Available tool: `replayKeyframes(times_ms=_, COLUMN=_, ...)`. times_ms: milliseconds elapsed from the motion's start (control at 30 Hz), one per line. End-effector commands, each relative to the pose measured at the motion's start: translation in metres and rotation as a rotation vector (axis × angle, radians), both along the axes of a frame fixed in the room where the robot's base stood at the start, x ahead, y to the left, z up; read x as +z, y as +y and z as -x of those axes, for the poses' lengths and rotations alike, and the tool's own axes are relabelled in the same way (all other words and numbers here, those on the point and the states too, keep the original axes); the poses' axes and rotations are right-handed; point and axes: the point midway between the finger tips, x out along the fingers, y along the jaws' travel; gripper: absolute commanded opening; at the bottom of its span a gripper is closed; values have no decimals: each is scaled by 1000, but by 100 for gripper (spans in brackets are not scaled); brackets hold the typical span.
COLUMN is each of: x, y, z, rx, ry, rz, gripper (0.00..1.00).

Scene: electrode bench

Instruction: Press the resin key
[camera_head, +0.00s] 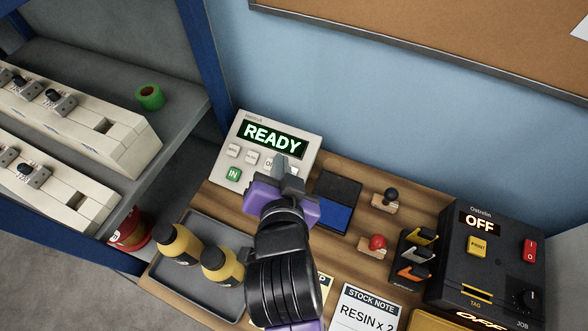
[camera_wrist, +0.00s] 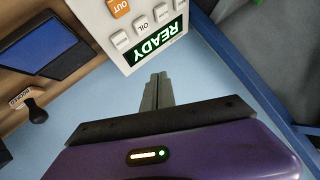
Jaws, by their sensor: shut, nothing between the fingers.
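The pale key panel (camera_head: 306,135) stands at the back of the bench, its green display (camera_head: 272,139) reading READY. Below the display is a row of small white keys, including one left key (camera_head: 233,150), a second key (camera_head: 252,157) and the OIL key, clear in the wrist view (camera_wrist: 141,24). I cannot read which key is marked resin. A green IN key (camera_head: 233,174) sits lower left; an orange OUT key (camera_wrist: 119,8) shows in the wrist view. My gripper (camera_head: 281,160) is shut and empty, in front of the panel's right side, hiding some keys. Its fingertips (camera_wrist: 157,80) show just below the display; contact cannot be told.
A grey tray (camera_head: 206,297) with two yellow bottles is at front left. A blue-and-black pad (camera_head: 337,200), a black knob (camera_head: 391,194) and a red knob (camera_head: 377,242) are right of my gripper. A dark machine (camera_head: 490,260) reading OFF stands far right. Shelving is at left.

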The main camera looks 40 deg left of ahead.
Motion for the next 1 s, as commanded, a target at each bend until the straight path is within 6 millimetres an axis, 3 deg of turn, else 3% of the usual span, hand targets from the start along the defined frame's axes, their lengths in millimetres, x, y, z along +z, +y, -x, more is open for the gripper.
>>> replayKeyframes(times_ms=267, x=-13, y=1, z=-4, rx=0, ry=-1, rz=0, gripper=0)
replayKeyframes(times_ms=800, x=-74, y=6, z=-28, rx=-1, ry=-1, rz=1, gripper=0)
replayKeyframes(times_ms=1000, x=-82, y=7, z=-32, rx=0, ry=-1, rz=0, gripper=0)
